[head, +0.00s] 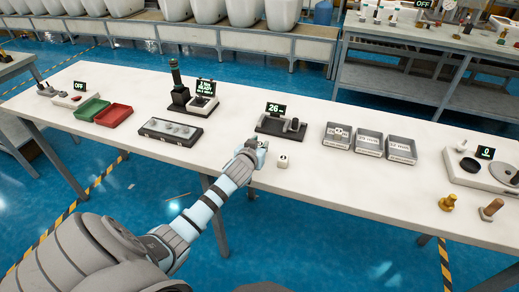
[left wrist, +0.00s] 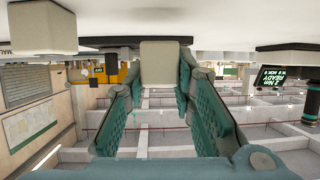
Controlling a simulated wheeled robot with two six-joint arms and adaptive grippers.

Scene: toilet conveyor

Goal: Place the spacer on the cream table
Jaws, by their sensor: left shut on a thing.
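My left gripper (head: 256,152) is over the front part of the cream table (head: 300,182), in front of the gauge with the "26" display. In the left wrist view the gripper (left wrist: 160,90) is shut on a small cream block, the spacer (left wrist: 160,60), which sits between its fingertips close to the table surface. I cannot tell whether it touches the table. In the head view the gripper mostly hides it. A similar pale block (head: 283,161) stands on the table just right of the gripper. My right gripper is not in view.
The gauge (head: 281,126) stands just behind the gripper. Three grey labelled bins (head: 369,144) are to its right, a grey parts tray (head: 170,130) to its left. Green (head: 92,109) and red (head: 114,116) trays lie farther left. The front strip right of the pale block is clear.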

